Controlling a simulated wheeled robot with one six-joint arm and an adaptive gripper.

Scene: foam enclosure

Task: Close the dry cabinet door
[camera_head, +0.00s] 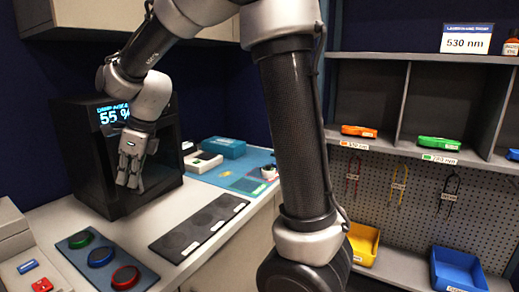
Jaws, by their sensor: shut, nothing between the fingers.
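The dry cabinet (88,160) is a black box on the white counter at the left, with a lit display (113,114) reading 55 %. Its dark door (165,172) is on the front, facing right, and looks flush or nearly flush with the body; I cannot tell whether a small gap is left. My gripper (128,184) points down in front of the cabinet's front, with its fingers shut and empty. The gripper and my wrist hide part of the door and the front edge. I cannot tell whether the fingers touch the door.
A grey mat with green, blue and red round pieces (102,257) lies in front of the cabinet. A dark strip (198,229) and a blue mat (245,178) with small boxes lie to its right. Shelves with bins (458,270) stand at the right.

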